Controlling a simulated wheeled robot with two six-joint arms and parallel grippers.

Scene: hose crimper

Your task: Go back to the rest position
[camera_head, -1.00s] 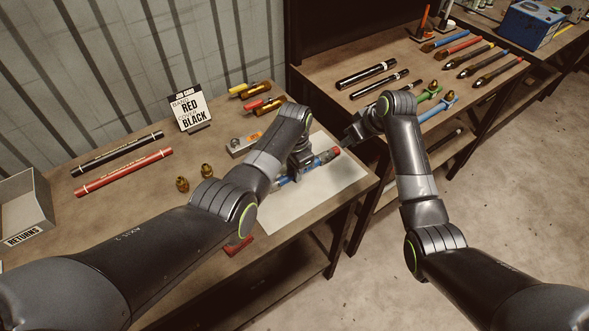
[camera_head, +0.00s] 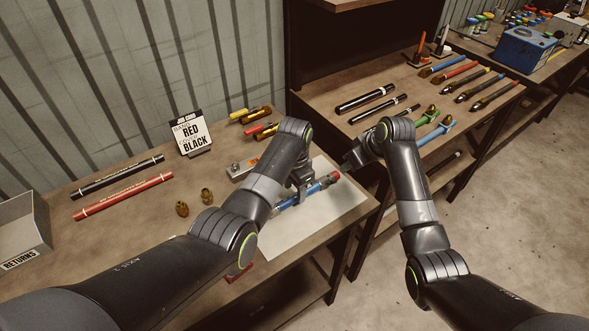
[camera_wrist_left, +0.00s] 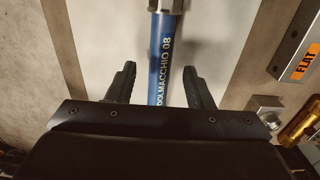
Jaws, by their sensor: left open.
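A blue hose (camera_head: 290,201) with a metal fitting and a red end (camera_head: 333,177) lies on the white mat (camera_head: 345,203) at the bench's right. In the left wrist view the blue hose (camera_wrist_left: 167,60) runs lengthwise between the spread fingers with a gap on both sides. My left gripper (camera_wrist_left: 158,72) is open; in the head view it is over the hose (camera_head: 305,190). I cannot tell its exact height. My right gripper (camera_head: 353,158) hangs between the two benches, apart from the hose, its jaws too small and dark to read.
A fixture with an orange "FLAT" label (camera_wrist_left: 305,62) stands close beside the mat. A job card (camera_head: 190,133), black and red hoses (camera_head: 123,196), brass fittings (camera_head: 182,209) and a returns box (camera_head: 22,235) share the bench. More hoses lie on the second bench.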

